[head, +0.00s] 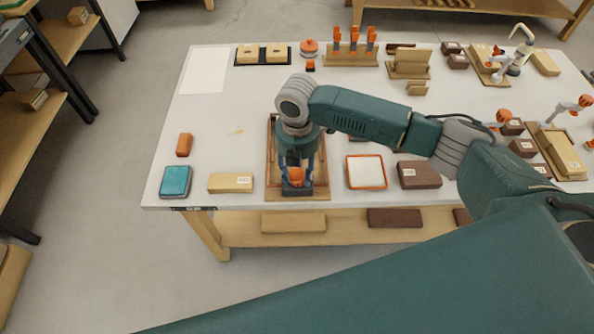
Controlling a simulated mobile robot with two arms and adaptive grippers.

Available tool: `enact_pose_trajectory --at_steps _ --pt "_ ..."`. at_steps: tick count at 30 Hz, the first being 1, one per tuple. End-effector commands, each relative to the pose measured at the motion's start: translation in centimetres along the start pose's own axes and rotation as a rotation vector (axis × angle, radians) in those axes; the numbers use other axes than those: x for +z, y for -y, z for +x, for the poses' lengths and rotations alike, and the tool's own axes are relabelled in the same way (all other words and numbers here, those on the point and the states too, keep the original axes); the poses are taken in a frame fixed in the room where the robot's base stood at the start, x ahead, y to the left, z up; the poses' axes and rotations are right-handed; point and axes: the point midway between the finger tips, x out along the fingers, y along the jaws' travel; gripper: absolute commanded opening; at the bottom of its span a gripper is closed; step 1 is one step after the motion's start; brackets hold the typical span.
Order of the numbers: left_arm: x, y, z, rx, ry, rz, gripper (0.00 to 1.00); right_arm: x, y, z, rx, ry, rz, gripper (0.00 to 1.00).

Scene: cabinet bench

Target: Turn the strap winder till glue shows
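The strap winder, a dark block with an orange top part (297,175), sits near the front edge of the table on a wooden board (313,194). My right gripper (297,170) points down over it, its bluish fingers on either side of the orange part. Whether the fingers press on it is too small to tell. The gripper and wrist hide much of the winder and the board behind it. No glue is visible to me. My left gripper is out of view.
Left of the board lie a tan block (230,182), a teal-topped box (175,181) and an orange block (184,144). Right of it are an orange-rimmed tray (366,185) and a brown box (419,175). An orange-handled tool rack (350,57) stands behind. The table's left middle is mostly clear.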

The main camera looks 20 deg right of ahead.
Motion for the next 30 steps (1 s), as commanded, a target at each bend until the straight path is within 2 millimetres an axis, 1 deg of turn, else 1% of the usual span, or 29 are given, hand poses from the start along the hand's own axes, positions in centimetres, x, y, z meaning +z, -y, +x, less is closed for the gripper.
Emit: enact_pose_trajectory --at_steps 1,2,5,7,11,15,18,22,30 --pt "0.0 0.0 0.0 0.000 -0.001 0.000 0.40 -0.2 0.1 0.0 -0.002 -0.004 -0.002 0.18" --pt "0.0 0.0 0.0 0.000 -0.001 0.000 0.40 -0.2 0.1 0.0 -0.002 -0.004 -0.002 0.13" --pt "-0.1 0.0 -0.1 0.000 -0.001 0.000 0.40 -0.2 0.1 -0.1 -0.002 -0.005 0.000 0.13" --pt "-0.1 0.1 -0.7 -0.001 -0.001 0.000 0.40 -0.3 0.1 -0.3 -0.003 -0.007 0.023 0.13" --pt "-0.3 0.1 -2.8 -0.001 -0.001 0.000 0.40 -0.4 0.1 -0.7 -0.005 -0.010 0.139 0.13" --pt "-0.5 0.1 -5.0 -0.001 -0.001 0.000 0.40 -0.5 0.0 -0.7 -0.006 -0.011 0.312 0.13" --pt "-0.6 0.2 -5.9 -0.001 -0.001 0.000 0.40 -0.5 -0.1 -0.5 -0.006 -0.010 0.412 0.13" --pt "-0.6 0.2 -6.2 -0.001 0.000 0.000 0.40 -0.4 -0.2 -0.2 -0.003 -0.009 0.480 0.13" --pt "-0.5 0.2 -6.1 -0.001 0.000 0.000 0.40 -0.4 -0.2 -0.1 -0.001 -0.009 0.487 0.13"
